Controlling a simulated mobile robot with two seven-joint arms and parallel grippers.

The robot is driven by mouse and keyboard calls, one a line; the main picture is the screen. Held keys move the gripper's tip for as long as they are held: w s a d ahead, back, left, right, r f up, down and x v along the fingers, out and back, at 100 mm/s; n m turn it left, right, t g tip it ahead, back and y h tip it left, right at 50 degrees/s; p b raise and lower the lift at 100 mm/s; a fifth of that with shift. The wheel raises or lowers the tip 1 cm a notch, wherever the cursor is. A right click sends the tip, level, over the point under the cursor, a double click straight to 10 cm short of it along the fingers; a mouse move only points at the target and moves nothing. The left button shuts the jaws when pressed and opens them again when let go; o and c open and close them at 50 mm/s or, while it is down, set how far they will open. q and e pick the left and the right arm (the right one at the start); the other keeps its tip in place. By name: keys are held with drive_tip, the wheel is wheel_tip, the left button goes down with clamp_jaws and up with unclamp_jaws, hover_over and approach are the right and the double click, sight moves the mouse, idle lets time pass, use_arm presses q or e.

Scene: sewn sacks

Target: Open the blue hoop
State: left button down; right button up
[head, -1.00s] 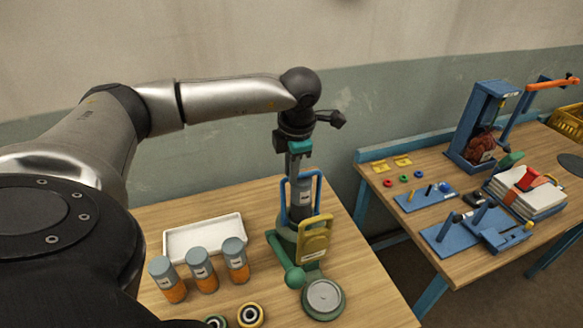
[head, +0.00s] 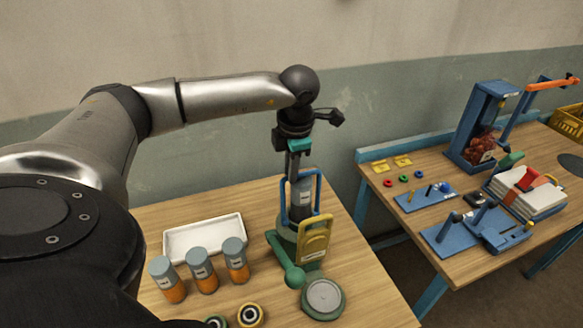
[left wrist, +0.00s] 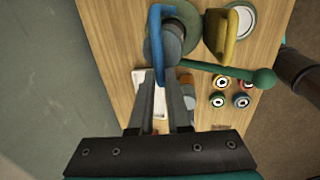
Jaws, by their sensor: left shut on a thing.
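The blue hoop (head: 318,188) stands upright around a grey cylinder (head: 301,205) on a green-based device (head: 283,250) on the near table. My left gripper (head: 292,176) comes down from above and is shut on the hoop's upper part. In the left wrist view the blue hoop (left wrist: 156,40) runs in between my two fingers (left wrist: 161,85). A yellow hoop (head: 315,238) stands in front of the cylinder; it also shows in the left wrist view (left wrist: 231,38). My right gripper is not in view.
A green ball-ended lever (head: 295,278) and a round grey-topped dish (head: 323,297) are in front. Orange-and-grey jars (head: 202,275) and a white tray (head: 204,235) stand left. A second table (head: 430,220) with blue fixtures is at right, across a gap.

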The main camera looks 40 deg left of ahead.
use_arm(q)
drive_tip(key=w+a+f+h+b, duration=0.1)
drive_tip(key=w+a, duration=0.3)
drive_tip(key=a, duration=0.4)
drive_tip(key=shift+w+a+f+g+b, duration=0.3)
drive_tip(key=shift+f+b, duration=0.55)
drive_tip(key=c, duration=1.4)
unclamp_jaws()
drive_tip(key=o, duration=0.3)
drive_tip(key=shift+s, duration=0.1)
drive_tip(key=shift+o, duration=1.2)
wheel_tip(320, 180, up, 15)
drive_tip(key=shift+s+d+r, duration=0.15)
drive_tip(key=shift+s+d, duration=0.05)
drive_tip(key=shift+d, duration=0.2)
